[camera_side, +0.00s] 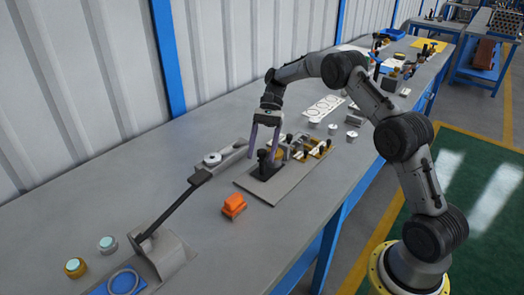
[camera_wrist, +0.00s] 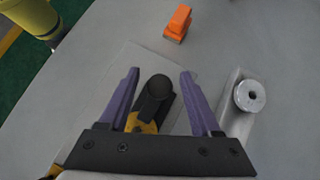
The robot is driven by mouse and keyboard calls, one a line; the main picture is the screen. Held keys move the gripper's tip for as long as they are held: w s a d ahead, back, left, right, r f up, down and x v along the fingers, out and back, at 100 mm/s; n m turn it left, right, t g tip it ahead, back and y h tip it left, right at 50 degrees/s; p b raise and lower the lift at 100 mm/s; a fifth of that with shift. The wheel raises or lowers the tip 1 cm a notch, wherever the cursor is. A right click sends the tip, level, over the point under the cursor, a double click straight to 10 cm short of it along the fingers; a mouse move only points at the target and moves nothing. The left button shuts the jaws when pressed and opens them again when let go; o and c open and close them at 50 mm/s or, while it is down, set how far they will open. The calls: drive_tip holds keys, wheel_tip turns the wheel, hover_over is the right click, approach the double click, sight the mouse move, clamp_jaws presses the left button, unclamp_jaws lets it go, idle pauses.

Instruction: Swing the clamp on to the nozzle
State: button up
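My gripper (camera_side: 263,150) points down over the grey base plate, its two purple fingers spread. In the wrist view my gripper (camera_wrist: 159,73) is open, with a finger on either side of a black, round-ended clamp arm (camera_wrist: 157,94). The black clamp (camera_side: 266,169) stands on the plate in the side view, partly hidden by the fingers. I see gaps beside it in the wrist view; contact cannot be told. A yellow part (camera_wrist: 142,122) shows under the arm's near end. I cannot pick out the nozzle for certain.
A grey bar with a round metal piece (camera_side: 212,159) lies left of the plate; the piece also shows in the wrist view (camera_wrist: 249,96). An orange block (camera_side: 233,205) sits in front. Several small fixtures (camera_side: 305,148) crowd the plate's right. A long-handled press (camera_side: 160,250) stands front left.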

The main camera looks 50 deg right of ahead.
drive_tip(key=v, duration=0.7)
drive_tip(key=shift+d+r, duration=0.15)
drive_tip(key=shift+d, duration=0.05)
